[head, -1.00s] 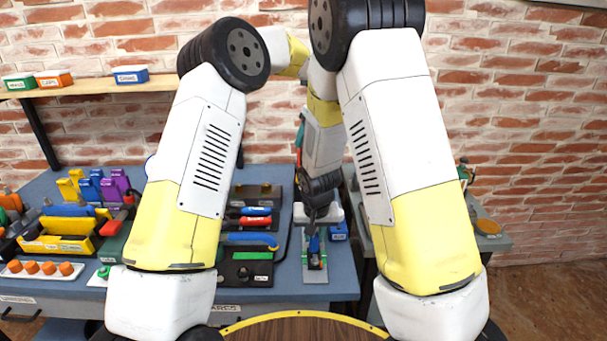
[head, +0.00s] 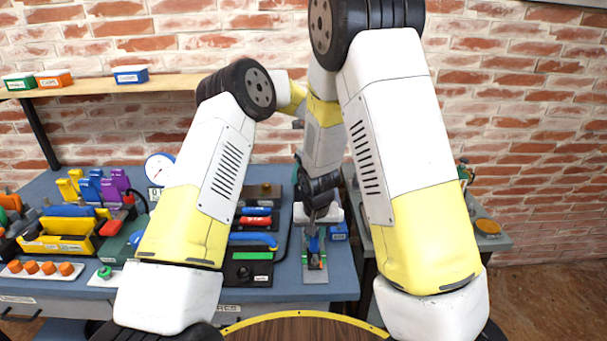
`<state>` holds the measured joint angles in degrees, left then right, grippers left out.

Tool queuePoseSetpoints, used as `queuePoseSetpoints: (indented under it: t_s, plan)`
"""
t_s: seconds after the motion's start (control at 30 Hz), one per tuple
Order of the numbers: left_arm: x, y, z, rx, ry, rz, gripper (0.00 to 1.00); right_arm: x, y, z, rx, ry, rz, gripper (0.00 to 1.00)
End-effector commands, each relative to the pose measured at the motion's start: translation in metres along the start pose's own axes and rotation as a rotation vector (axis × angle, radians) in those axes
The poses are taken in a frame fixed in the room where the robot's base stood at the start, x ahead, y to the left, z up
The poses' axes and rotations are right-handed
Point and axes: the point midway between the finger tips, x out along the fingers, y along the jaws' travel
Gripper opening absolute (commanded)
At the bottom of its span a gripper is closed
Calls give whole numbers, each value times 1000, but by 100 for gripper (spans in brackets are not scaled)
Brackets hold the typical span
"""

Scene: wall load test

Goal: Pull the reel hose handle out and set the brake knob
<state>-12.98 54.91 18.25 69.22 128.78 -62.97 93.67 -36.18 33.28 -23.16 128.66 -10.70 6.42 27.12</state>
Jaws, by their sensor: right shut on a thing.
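My right gripper (head: 316,230) reaches down over a narrow grey plate (head: 315,278) at the right end of the blue workbench. It is shut on a small upright blue part (head: 314,244) above this plate; my wrist hides its top. I cannot tell whether this part is the hose handle. Small green and red bits show at its foot. My left arm bends toward the middle, and its far end passes behind my right forearm, so the left gripper is hidden. I cannot make out the reel or the brake knob for certain.
A round white gauge (head: 160,167) stands behind my left arm. Left on the bench are a yellow tray (head: 62,245), purple, blue and yellow blocks, and a white strip with orange knobs (head: 40,268). Black holders with blue and red handles (head: 256,221) lie left of the grey plate.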

Motion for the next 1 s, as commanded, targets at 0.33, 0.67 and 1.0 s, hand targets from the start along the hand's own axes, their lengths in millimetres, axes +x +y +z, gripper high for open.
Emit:
queuePoseSetpoints:
  t_s: [0.33, 0.67, 1.0]
  plan:
    - [2, 0, 0, 0, -1, 0, 49, 0, 0, 1, 0, -2, 0, 0]
    - [2, 0, 0, 1, -1, -1, 0, 0, 0, 1, 0, -2, 0, 0]
    - [2, 1, 1, 81, 1, -34, 0, 0, 0, 1, 0, -2, 0, 0]
